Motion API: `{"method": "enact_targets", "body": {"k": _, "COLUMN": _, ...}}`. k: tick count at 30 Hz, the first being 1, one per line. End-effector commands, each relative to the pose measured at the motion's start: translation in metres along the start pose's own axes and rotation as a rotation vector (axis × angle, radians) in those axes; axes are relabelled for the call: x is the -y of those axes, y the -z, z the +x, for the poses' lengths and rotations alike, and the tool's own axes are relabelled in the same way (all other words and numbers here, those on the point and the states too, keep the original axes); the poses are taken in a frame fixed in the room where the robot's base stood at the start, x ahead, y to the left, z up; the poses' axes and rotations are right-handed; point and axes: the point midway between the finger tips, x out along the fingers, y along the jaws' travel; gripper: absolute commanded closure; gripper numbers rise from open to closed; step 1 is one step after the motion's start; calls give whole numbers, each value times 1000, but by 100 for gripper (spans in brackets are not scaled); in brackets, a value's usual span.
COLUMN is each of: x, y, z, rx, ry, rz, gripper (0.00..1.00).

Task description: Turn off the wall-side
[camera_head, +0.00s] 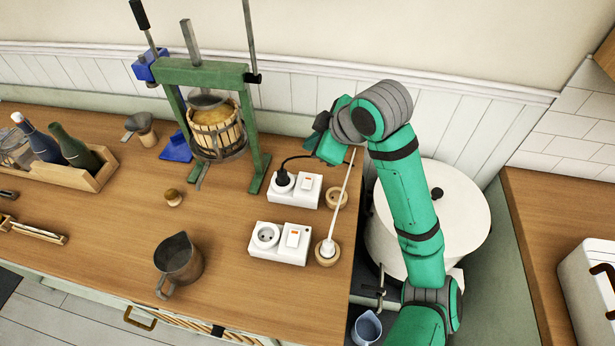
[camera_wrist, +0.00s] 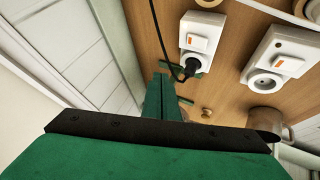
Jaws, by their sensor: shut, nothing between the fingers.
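The wall-side socket block (camera_head: 294,200) is white, with a black plug (camera_head: 283,177) in its socket and a white switch with a red-orange mark (camera_head: 308,182). In the wrist view this block (camera_wrist: 187,32) has its switch (camera_wrist: 198,42) and plug (camera_wrist: 207,64) in sight. I cannot tell which way the rocker is tipped. The front socket block (camera_head: 279,256) has an empty socket and an orange-marked switch (camera_head: 293,238). My gripper (camera_head: 324,152) is shut and empty, above the counter's wall edge, apart from the wall-side block. Its closed fingers show in the wrist view (camera_wrist: 163,80).
A black cord (camera_head: 298,157) runs from the plug toward the wall beside my gripper. A green-framed press (camera_head: 205,75) stands left of the wall-side block. Round wooden pieces (camera_head: 337,197) and a white rod (camera_head: 340,195) stand to the right. A metal jug (camera_head: 178,262) stands front left.

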Motion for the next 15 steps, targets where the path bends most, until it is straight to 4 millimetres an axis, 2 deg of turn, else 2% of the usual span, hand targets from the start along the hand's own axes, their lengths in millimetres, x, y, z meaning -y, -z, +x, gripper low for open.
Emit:
{"method": "enact_targets", "body": {"k": 7, "x": 4, "y": 2, "z": 5, "rx": -4, "ry": 3, "rz": -4, "gripper": 100}}
{"method": "enact_targets", "body": {"k": 15, "x": 17, "y": -17, "z": 22, "rx": -2, "ry": 0, "rz": 3, "gripper": 100}}
